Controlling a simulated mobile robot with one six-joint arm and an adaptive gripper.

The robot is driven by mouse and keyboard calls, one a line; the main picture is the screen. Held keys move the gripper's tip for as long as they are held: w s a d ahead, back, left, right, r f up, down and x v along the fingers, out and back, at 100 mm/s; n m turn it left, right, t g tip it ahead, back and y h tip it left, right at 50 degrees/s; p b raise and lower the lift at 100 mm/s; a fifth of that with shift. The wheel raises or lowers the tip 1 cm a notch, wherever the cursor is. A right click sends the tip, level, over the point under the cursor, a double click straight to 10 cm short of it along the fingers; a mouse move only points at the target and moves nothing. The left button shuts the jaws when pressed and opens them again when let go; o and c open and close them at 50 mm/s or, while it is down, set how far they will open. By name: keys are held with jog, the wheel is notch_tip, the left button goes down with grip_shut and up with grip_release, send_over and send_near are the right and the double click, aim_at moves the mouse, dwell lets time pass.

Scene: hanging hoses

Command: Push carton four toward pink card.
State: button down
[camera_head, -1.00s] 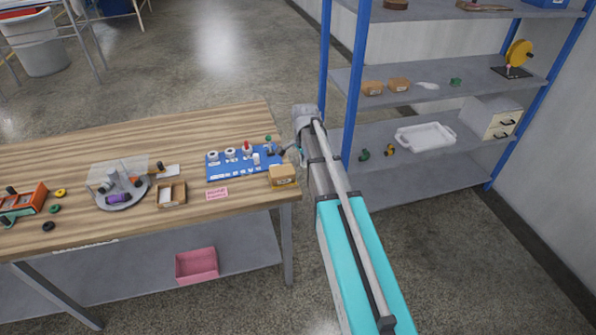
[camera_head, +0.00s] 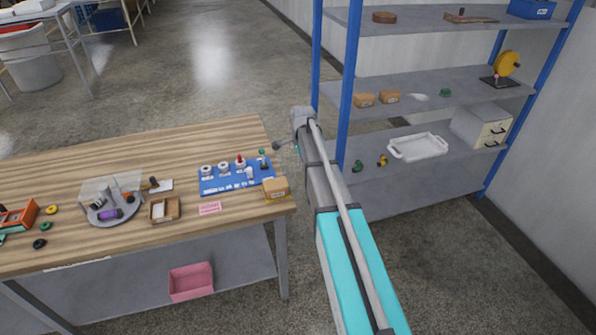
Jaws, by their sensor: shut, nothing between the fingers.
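A small brown carton (camera_head: 276,188) sits at the right end of the wooden table, near its edge; its label is too small to read, so I cannot confirm that it is carton four. The pink card (camera_head: 210,208) lies flat on the table to the left of the carton, with a gap between them. My gripper (camera_head: 277,146) is small in the view, shut and empty, beyond the table's far right corner area. It appears above and apart from the carton. My arm partly hides the floor and shelf behind.
A small open box (camera_head: 165,209) lies further left. Two brown cartons (camera_head: 376,99) sit on the blue-posted shelf. Bare table lies in front of the card.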

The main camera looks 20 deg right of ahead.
aim_at(261, 196)
jog(key=a+f+b, duration=0.4)
jog(key=f+b, duration=0.5)
jog(key=shift+f, duration=0.35)
dwell(0.8)
jog(key=shift+a, duration=0.1)
jog(key=a, duration=1.2)
jog(key=shift+d, duration=0.1)
